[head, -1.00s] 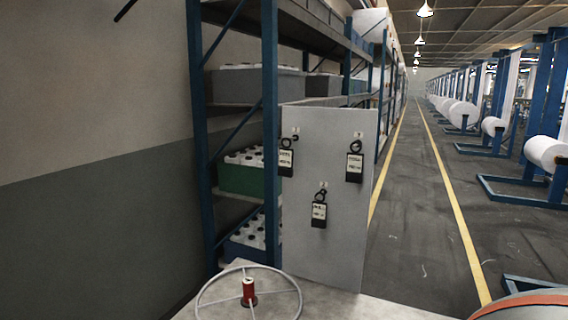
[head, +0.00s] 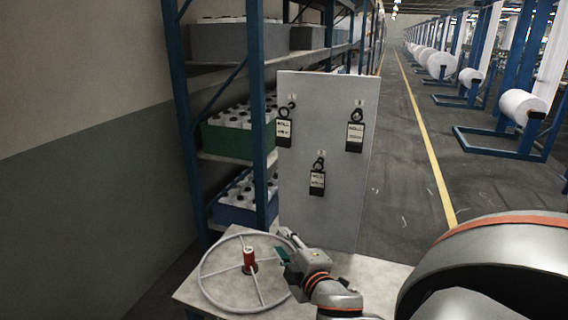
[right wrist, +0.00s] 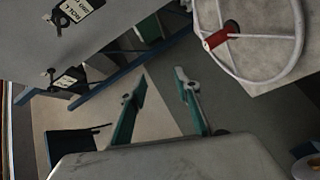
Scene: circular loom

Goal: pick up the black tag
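Three black tags with white labels hang from hooks on an upright grey board (head: 325,215): a left tag (head: 284,133), a right tag (head: 355,136) and a lower middle tag (head: 317,181). Two tags also show at the left of the right wrist view, one at the top (right wrist: 78,10) and one below it (right wrist: 69,80). My right gripper (head: 284,243) is in front of the board's lower left corner, below the tags and apart from them. Its teal fingers (right wrist: 158,85) are spread with nothing between them. My left gripper is not in view.
A white wheel (head: 203,270) with a red spool (head: 249,260) lies on the table (head: 375,272), close to the left of my right gripper. A blue shelf rack (head: 260,110) with crates stands behind the board. An aisle is open at the right.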

